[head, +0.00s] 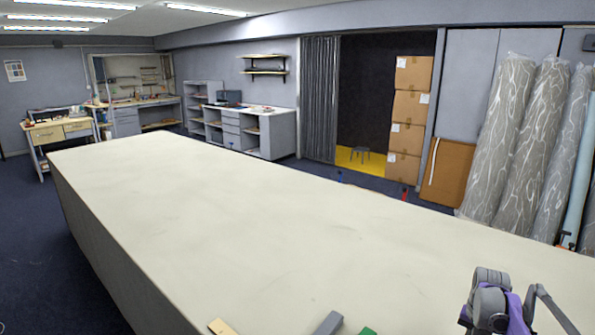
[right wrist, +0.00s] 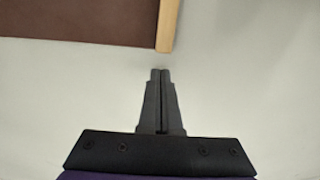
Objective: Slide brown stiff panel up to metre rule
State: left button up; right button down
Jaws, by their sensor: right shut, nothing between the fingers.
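The brown stiff panel (right wrist: 80,22) fills the upper left of the right wrist view, lying flat on the pale cloth. A narrow yellow wooden strip (right wrist: 167,24), which looks like the metre rule, runs along the panel's right edge. No gap shows between them there, though I cannot tell whether they touch. My right gripper (right wrist: 161,72) is shut and empty, its fingertips just below the strip's near end. In the head view, part of my right arm shows at the lower right. My left gripper is out of view.
The long cloth table (head: 230,220) is mostly bare. At its near edge, the ends of a wooden piece (head: 222,327), a grey bar (head: 328,323) and a green item (head: 367,331) show. Wrapped rolls (head: 525,145) and stacked boxes (head: 407,120) stand beyond the table.

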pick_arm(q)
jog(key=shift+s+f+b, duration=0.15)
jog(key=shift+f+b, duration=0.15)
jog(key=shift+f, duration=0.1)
pick_arm(e)
jog(key=shift+f, duration=0.65)
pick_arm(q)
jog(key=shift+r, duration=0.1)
pick_arm(e)
jog(key=shift+r, duration=0.25)
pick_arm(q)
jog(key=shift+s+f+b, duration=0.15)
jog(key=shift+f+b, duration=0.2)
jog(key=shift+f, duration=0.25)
pick_arm(e)
jog(key=shift+s+a, duration=0.9)
jog(key=shift+s, duration=0.05)
